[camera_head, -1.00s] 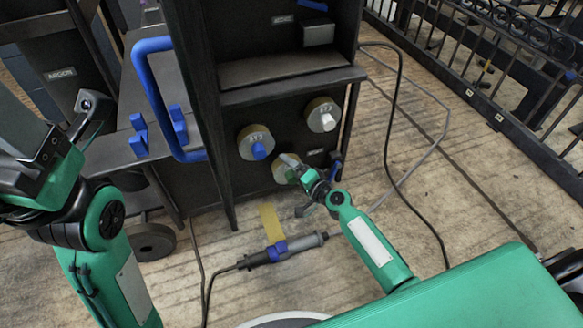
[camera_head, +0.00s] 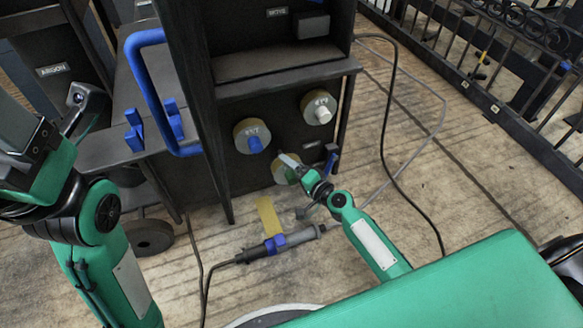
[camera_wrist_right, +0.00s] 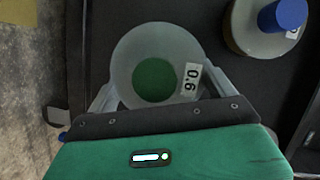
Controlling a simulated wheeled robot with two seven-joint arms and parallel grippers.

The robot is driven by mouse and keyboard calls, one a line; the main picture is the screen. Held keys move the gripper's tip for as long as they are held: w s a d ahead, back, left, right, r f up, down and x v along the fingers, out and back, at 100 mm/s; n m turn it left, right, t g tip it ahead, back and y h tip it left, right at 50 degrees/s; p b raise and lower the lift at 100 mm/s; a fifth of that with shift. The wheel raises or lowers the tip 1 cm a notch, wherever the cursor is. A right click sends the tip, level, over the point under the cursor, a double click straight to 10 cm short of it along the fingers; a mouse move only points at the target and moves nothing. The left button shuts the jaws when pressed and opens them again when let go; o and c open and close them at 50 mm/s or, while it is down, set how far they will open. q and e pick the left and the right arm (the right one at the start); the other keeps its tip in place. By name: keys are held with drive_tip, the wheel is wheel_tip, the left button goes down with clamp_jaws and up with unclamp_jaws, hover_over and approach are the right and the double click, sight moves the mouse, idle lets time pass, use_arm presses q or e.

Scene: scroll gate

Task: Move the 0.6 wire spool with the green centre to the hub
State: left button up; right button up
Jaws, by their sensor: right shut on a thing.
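The 0.6 wire spool has a green centre (camera_wrist_right: 154,80) and a pale round rim (camera_wrist_right: 150,38) in the right wrist view. A white "0.6" label is beside the centre. My right gripper (camera_wrist_right: 155,92) is shut on this spool, with a finger at each side of its rim. In the head view the spool (camera_head: 281,175) shows low on the dark cabinet's front, partly hidden by my right gripper (camera_head: 293,170). Whether it still touches the panel is unclear. I cannot make out the hub.
A blue-centred spool (camera_head: 248,128) and a white-centred spool (camera_head: 318,98) hang on the cabinet (camera_head: 225,185) above. A blue handle (camera_head: 150,85) sticks out at left. A torch (camera_head: 282,243) and cables lie below. A black fence (camera_head: 490,95) stands at right.

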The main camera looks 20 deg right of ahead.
drive_tip(key=shift+s+r, duration=0.2)
drive_tip(key=shift+s, duration=1.1)
drive_tip(key=shift+s, duration=0.2)
idle(0.9)
